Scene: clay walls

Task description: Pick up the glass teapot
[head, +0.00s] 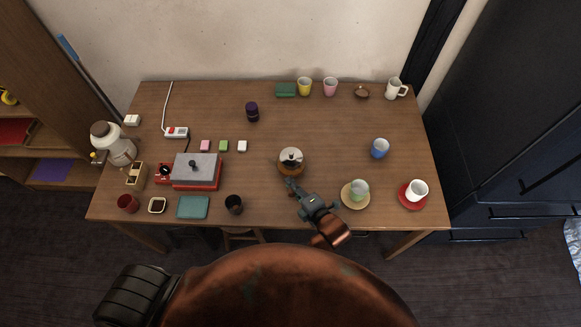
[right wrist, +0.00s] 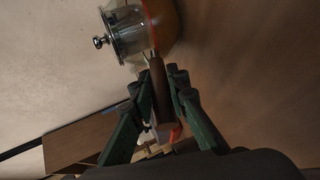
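The glass teapot (head: 291,161) stands near the middle of the table, with a shiny metal lid and knob and an amber-orange lower part. In the right wrist view the teapot (right wrist: 127,33) is at the top, its brown handle running down between the fingers. My right gripper (head: 289,184) reaches it from the front. In the right wrist view the gripper (right wrist: 160,84) has a finger on each side of the handle, with little gap visible, and looks closed on it. The teapot appears to rest on the table. My left gripper is out of view.
The wooden table (head: 330,125) holds a green cup on a saucer (head: 355,194) right of my gripper, a blue cup (head: 380,148), a dark cup (head: 234,204), a red-and-grey appliance (head: 196,171) and a dark purple jar (head: 252,111). Space behind the teapot is clear.

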